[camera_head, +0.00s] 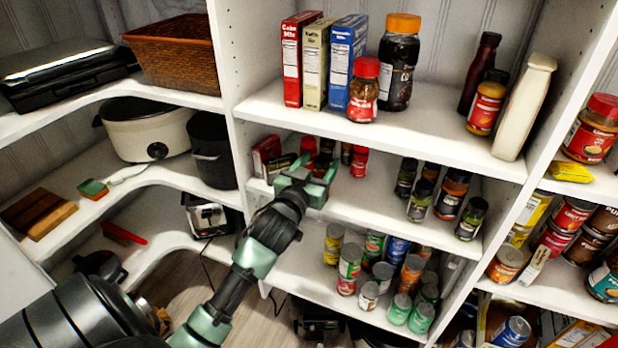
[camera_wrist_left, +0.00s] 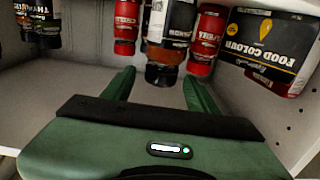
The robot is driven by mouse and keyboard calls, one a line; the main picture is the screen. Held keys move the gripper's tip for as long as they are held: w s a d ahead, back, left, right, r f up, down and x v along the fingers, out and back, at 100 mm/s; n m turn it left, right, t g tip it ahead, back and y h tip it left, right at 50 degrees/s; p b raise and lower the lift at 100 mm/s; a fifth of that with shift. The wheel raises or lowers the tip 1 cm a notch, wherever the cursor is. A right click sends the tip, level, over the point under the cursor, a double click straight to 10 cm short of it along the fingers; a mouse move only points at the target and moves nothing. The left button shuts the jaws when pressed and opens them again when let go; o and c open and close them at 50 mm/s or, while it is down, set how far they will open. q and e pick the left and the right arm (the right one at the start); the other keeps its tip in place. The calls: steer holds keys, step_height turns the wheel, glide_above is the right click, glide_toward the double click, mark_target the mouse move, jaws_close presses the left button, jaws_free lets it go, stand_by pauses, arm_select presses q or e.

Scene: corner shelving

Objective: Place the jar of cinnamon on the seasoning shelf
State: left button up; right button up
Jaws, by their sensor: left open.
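My left gripper (camera_head: 316,172) is open and empty at the left part of the middle shelf (camera_head: 375,208), which holds spice jars. In the left wrist view, which is upside down, its two green fingers (camera_wrist_left: 158,82) point at a dark-capped jar with brown contents and a white label (camera_wrist_left: 172,22). This looks like the cinnamon jar; its label is only partly readable. The jar stands just beyond and between the fingertips. My right gripper is not in view.
A black food-colour box (camera_wrist_left: 268,42) stands close by on the right in the wrist view. Several dark-capped spice jars (camera_head: 452,195) stand on the shelf's right part. The shelf above (camera_head: 400,130) holds boxes and bottles. Cans (camera_head: 350,262) fill the shelf below.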

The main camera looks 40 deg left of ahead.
arm_select(q)
steer(key=b+v, duration=0.1)
steer(key=v, duration=0.9)
steer(key=shift+s, duration=0.2)
steer(key=d+f+m+g+h, duration=0.1)
steer(key=d+f+g, duration=0.15)
steer(key=f, duration=1.25)
steer(key=d+f+g+h, duration=0.1)
steer(key=f+g, duration=0.3)
steer(key=f, duration=1.1)
steer(key=s+d+f+m+g+h, duration=0.1)
steer(key=s+d+f, duration=0.1)
steer(key=s+f, duration=0.35)
steer(key=s+d+f+g, duration=0.1)
steer(key=s+f, duration=0.2)
steer(key=f, duration=0.6)
steer(key=s+d+f+m+g, duration=0.1)
steer(key=s+d+f+g, duration=0.1)
steer(key=s+f, duration=0.5)
steer(key=s+d+f+m+g, duration=0.1)
steer(key=s+f, duration=0.6)
steer(key=s, duration=0.7)
steer(key=s+d+f+m+g+h, duration=0.1)
steer(key=s+f+g, duration=0.4)
steer(key=s, duration=0.6)
steer(key=shift+s+d+f, duration=0.15)
steer(key=shift+d+f, duration=0.75)
steer(key=shift+f, duration=0.1)
